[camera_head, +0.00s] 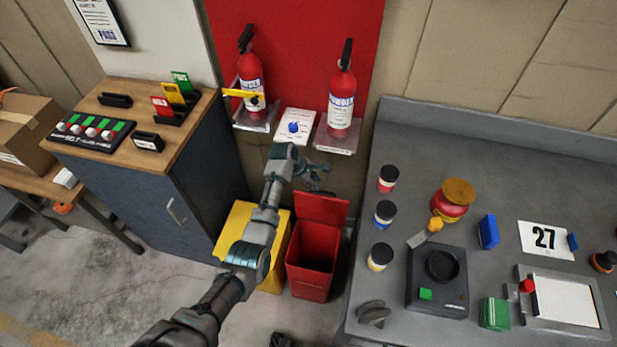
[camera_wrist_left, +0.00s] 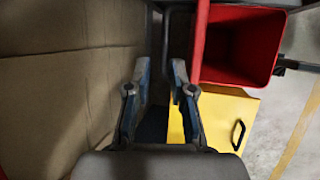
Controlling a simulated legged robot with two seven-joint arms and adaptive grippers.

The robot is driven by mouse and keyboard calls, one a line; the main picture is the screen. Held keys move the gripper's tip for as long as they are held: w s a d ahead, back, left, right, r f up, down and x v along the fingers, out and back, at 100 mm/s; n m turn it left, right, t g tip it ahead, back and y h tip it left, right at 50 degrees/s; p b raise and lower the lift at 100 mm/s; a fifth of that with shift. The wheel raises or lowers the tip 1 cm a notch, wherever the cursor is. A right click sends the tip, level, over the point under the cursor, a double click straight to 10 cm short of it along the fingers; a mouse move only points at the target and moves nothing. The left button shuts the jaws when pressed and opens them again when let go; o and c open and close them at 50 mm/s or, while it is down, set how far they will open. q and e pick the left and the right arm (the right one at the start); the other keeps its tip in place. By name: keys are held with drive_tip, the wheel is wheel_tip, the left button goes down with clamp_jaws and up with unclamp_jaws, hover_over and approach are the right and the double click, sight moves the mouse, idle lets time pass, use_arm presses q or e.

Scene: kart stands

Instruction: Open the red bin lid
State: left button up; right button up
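The red bin (camera_head: 311,262) stands on the floor between the yellow bin and the grey table. Its red lid (camera_head: 320,208) is raised at the back, and the dark inside shows. My left gripper (camera_head: 312,171) is above and behind the raised lid, below the extinguisher shelves. In the left wrist view, its two fingers (camera_wrist_left: 160,72) are apart with nothing between them. The open red bin (camera_wrist_left: 240,48) shows right of the fingers there. Whether the gripper touches the lid cannot be told. My right gripper is not clearly in view.
The yellow bin (camera_head: 277,277) stands left of the red bin, partly behind my left arm. The grey table (camera_head: 400,135) with bottles and tools is on the right. A blue cabinet (camera_head: 175,205) is on the left. Two fire extinguishers (camera_head: 342,102) (camera_head: 250,75) stand on wall shelves above.

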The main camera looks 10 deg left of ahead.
use_arm(q)
drive_tip(key=v, duration=0.3)
drive_tip(key=shift+a+r, duration=0.25)
drive_tip(key=shift+a, duration=0.05)
drive_tip(key=shift+s+r, duration=0.1)
drive_tip(key=shift+r, duration=0.1)
